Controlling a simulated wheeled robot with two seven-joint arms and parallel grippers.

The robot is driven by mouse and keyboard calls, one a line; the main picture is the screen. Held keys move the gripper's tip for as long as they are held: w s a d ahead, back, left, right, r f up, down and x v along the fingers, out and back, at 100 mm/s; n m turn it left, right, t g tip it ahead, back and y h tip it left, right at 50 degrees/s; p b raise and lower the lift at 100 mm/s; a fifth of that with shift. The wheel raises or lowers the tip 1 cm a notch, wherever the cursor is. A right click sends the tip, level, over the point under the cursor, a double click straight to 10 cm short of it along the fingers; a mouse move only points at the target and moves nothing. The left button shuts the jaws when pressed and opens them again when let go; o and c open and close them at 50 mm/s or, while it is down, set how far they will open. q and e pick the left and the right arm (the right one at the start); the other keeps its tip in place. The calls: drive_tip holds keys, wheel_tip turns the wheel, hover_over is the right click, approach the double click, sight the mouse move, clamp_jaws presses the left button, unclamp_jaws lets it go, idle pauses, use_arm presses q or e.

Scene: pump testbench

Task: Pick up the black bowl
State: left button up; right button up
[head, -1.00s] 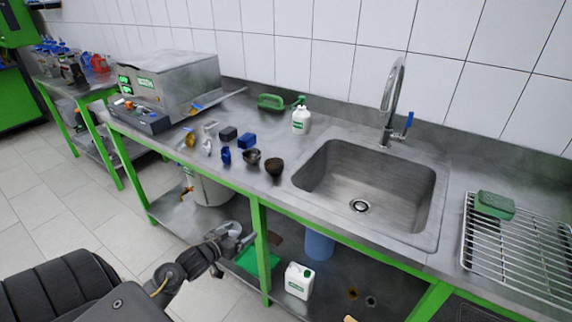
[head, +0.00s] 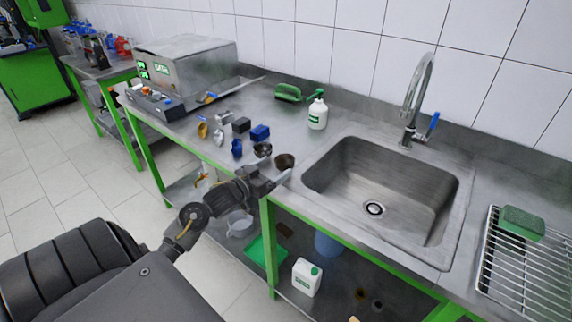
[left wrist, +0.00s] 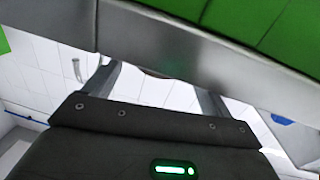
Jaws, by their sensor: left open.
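Two small dark bowls stand side by side on the metal bench. The brown-black bowl (head: 284,160) is nearest the sink, and the darker grey bowl (head: 262,149) is just left of it. My left gripper (head: 283,180) is open and empty at the bench's front edge, just in front of the brown-black bowl and apart from it as far as I can tell. In the left wrist view its two fingers (left wrist: 158,92) are spread below the bench edge. A small dark curve shows between them; I cannot tell which bowl it belongs to. My right gripper is out of view.
The sink (head: 375,208) lies to the right. A blue block (head: 260,132), a black block (head: 241,125) and other small parts stand left of and behind the bowls. A white spray bottle (head: 318,112) stands behind them. The bench's green front rail (head: 190,148) runs close to my arm.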

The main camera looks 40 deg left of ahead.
sight(284, 159)
use_arm(q)
drive_tip(key=shift+w+r, duration=0.25)
drive_tip(key=w, duration=0.2)
drive_tip(key=w+p, duration=0.1)
drive_tip(key=w, duration=0.2)
drive_tip(key=shift+d, duration=0.2)
drive_tip(key=shift+s, duration=0.1)
drive_tip(key=shift+c, duration=0.4)
drive_tip(key=shift+r, duration=0.1)
drive_tip(key=c, duration=1)
